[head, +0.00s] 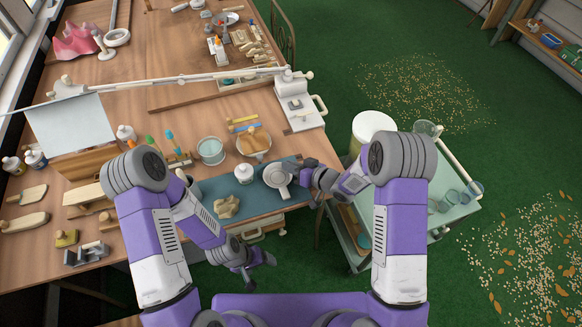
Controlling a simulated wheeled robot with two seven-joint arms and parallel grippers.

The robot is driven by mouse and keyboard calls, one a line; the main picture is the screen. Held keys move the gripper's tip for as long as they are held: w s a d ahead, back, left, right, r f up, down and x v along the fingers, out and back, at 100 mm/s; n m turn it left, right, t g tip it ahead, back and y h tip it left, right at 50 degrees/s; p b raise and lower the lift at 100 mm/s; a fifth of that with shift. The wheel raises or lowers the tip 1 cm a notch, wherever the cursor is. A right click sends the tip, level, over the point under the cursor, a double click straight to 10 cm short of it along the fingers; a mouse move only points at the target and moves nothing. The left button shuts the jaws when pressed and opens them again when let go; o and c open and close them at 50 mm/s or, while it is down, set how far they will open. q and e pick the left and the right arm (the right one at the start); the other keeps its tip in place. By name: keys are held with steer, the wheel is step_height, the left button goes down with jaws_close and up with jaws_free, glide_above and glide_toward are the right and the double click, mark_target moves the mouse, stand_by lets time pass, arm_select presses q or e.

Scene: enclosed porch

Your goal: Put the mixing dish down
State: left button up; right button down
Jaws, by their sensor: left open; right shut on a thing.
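The mixing dish (277,176) is a small, round, whitish dish near the front right edge of the workbench, over the blue-grey mat (243,198). My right gripper (297,175) is shut on the dish's right side. I cannot tell whether the dish touches the mat or hangs just above it. My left gripper (261,269) is open and empty. It is low, in front of the bench's front edge and clear of the dish.
A white jar (244,174) stands close left of the dish, and a beige lump (226,207) lies on the mat. A green-topped cart (452,212) stands right of the bench.

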steer(key=c, duration=1.3)
jaws_free()
steer(key=shift+r, duration=0.1)
steer(key=shift+o, duration=0.2)
steer(key=shift+s+d, duration=0.1)
steer(key=p+v, duration=0.2)
steer(key=v, duration=0.9)
steer(key=shift+s+d+r, duration=0.2)
steer(key=shift+s+d, duration=0.05)
steer(key=shift+d, duration=0.05)
